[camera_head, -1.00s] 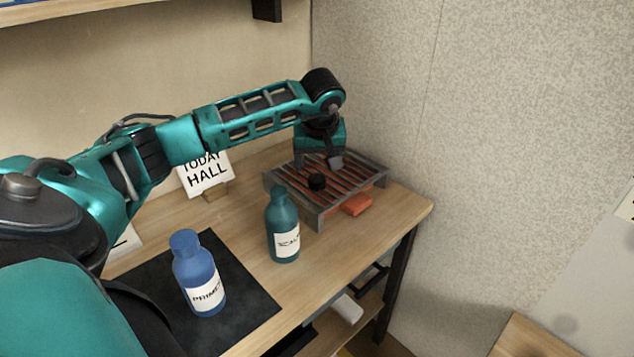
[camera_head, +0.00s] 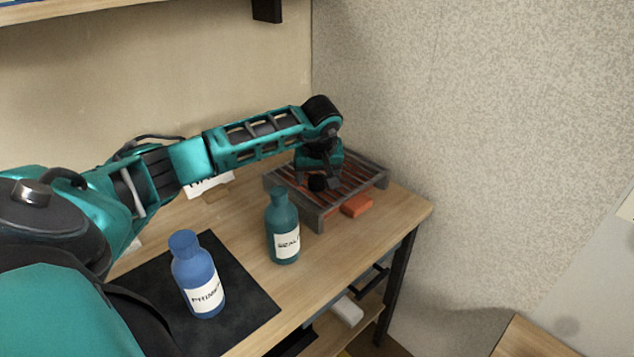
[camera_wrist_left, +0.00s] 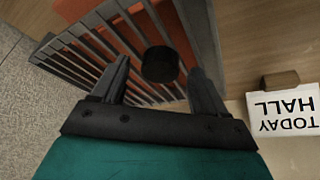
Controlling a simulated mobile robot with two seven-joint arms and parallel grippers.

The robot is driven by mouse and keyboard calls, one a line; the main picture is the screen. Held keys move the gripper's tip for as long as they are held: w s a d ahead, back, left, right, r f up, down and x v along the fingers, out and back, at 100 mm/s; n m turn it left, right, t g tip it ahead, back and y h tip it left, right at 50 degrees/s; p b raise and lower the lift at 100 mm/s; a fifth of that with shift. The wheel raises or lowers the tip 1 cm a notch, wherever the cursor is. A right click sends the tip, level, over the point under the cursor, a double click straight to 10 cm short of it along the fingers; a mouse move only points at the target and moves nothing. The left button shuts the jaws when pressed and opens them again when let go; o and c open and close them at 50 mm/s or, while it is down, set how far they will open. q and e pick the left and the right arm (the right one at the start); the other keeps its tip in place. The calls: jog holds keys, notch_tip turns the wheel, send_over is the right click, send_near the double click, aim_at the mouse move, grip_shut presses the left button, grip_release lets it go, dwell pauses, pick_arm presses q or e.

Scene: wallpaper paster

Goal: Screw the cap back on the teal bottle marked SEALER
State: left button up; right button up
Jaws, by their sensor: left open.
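The teal bottle (camera_head: 282,226) with a white label stands upright on the table, its top uncapped as far as I can see. A small black cap (camera_head: 317,183) rests on the slatted rack. In the left wrist view the cap (camera_wrist_left: 160,64) lies ahead of and between the two fingers. My left gripper (camera_head: 318,178) is low over the rack, pointing down. It also shows in the left wrist view (camera_wrist_left: 162,82), open, with gaps between each finger and the cap. My right gripper is not in view.
A blue bottle (camera_head: 199,276) marked PRIMER stands on a black mat (camera_head: 245,301). A TODAY HALL sign (camera_wrist_left: 285,112) stands behind. Bare wood lies around the teal bottle.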

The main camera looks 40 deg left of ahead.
aim_at(318, 180)
pick_arm(q)
jog(key=shift+c, duration=0.3)
jog(key=c, duration=1.2)
jog(key=shift+o, duration=0.2)
notch_tip(318, 180, up, 20)
jog(key=p, duration=0.2)
jog(key=shift+d, duration=0.1)
